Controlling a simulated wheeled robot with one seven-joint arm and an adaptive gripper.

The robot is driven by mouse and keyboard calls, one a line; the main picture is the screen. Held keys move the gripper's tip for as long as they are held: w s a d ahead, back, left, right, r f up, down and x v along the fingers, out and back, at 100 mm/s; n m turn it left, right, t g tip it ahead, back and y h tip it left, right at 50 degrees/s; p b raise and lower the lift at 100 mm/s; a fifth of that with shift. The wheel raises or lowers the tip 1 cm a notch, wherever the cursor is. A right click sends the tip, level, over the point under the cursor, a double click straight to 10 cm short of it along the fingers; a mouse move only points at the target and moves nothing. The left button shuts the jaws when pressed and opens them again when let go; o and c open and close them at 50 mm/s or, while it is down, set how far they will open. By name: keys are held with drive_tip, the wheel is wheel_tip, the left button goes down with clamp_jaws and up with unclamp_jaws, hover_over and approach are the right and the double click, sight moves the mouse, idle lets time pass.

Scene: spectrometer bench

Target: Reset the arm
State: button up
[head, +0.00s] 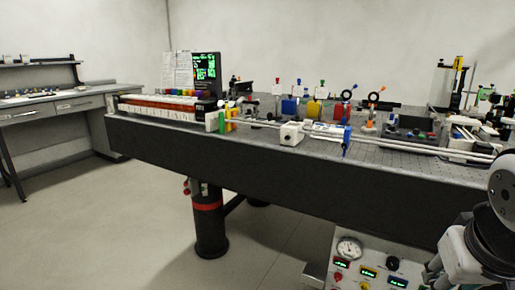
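My arm shows only in part at the lower right edge of the head view. A round grey joint (503,195), a dark ring and a pale link (457,258) are visible, beside the front of the optical bench (300,170). The rest of the arm is cut off by the picture edge. I can make out no gripper fingertips, and I see nothing held.
A control panel with a gauge (348,248) stands below the bench, close to my arm. A side desk (60,108) is at left. Floor at lower left is clear.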

drive_tip(key=s+a+n+g+y, duration=0.3)
drive_tip(key=s+a+g, duration=0.1)
drive_tip(key=s+a, duration=0.8)
wheel_tip(320, 180, up, 27)
drive_tip(key=d+t+p, duration=0.1)
drive_tip(key=t+p, duration=0.2)
drive_tip(key=p, duration=2.3)
drive_tip(key=shift+s+d+r+t, duration=0.2)
drive_tip(key=shift+s+d+t, duration=0.15)
drive_tip(key=shift+s+t, duration=0.05)
